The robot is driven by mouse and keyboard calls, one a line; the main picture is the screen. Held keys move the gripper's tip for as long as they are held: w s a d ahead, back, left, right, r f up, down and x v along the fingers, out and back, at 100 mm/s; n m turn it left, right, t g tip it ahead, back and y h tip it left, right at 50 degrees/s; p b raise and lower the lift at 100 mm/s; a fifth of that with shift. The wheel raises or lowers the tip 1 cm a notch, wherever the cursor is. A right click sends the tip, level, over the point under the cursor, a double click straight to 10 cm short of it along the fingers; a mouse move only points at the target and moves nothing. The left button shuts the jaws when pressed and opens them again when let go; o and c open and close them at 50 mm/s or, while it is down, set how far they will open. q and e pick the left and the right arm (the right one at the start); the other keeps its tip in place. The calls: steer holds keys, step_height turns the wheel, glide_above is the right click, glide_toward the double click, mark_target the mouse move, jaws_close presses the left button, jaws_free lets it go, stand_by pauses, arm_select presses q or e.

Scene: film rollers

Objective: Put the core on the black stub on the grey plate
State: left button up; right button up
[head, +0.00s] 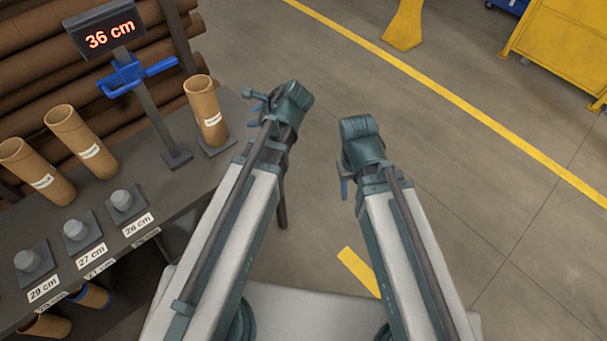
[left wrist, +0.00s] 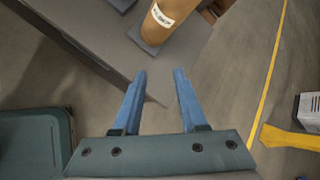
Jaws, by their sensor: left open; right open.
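A brown cardboard core (head: 205,112) with a white label stands upright on a grey plate (head: 217,146) at the table's right end. It also shows at the top of the left wrist view (left wrist: 165,25); any stub inside it is hidden. Two more labelled cores, a middle one (head: 82,142) and a left one (head: 36,172), stand further left. My left gripper (left wrist: 160,85) is open and empty, just off the table's edge, apart from the nearest core. My right gripper (head: 346,182) is open, over the floor.
More tube ends (head: 92,296) show below the front edge.

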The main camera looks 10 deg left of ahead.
arm_select(q)
steer(key=s+d+f+n+g+h, duration=0.2)
steer(key=s+d+f+n+h, duration=0.1)
steer(key=s+d+n, duration=0.3)
steer(key=s+d+f+n+g+h, duration=0.3)
steer(key=s+d+n, duration=0.3)
steer(key=s+d, duration=0.4)
steer(key=shift+d+f+n, duration=0.15)
steer(key=shift+d+n, duration=0.25)
steer(key=shift+d, duration=0.25)
steer(key=shift+a, duration=0.15)
